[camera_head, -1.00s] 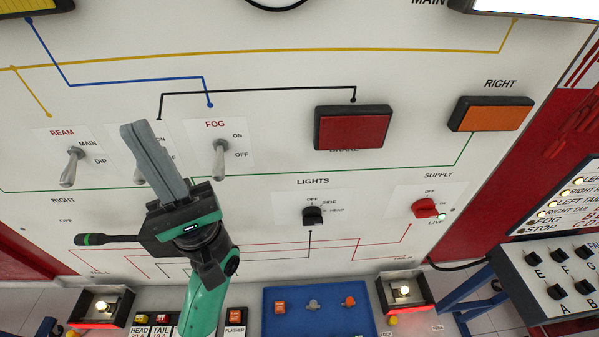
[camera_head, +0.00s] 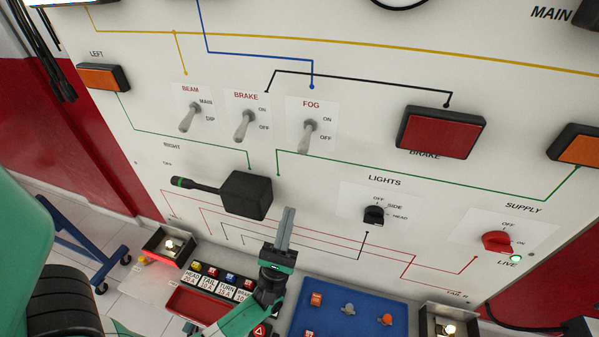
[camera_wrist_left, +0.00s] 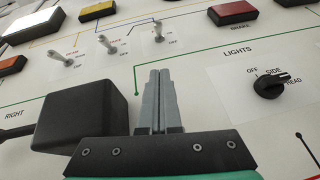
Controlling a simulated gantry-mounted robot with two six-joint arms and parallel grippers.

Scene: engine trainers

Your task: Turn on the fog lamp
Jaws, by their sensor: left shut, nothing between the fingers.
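The fog switch (camera_head: 307,136) is a grey toggle on the white panel, under the red word FOG, with ON above and OFF below at its right. Its lever points down, toward the OFF side. It also shows in the left wrist view (camera_wrist_left: 158,31), beyond the fingertips. My left gripper (camera_head: 288,212) is shut and empty, below the fog switch and apart from it. Its two grey fingers lie together in the left wrist view (camera_wrist_left: 160,74). My right gripper is not in view.
The brake switch (camera_head: 241,125) and beam switch (camera_head: 189,117) are left of the fog switch. A black stalk box (camera_head: 246,195) juts out beside my left gripper. The lights knob (camera_head: 374,215) and red supply knob (camera_head: 496,241) are to the right. A blue tray (camera_head: 340,318) lies below.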

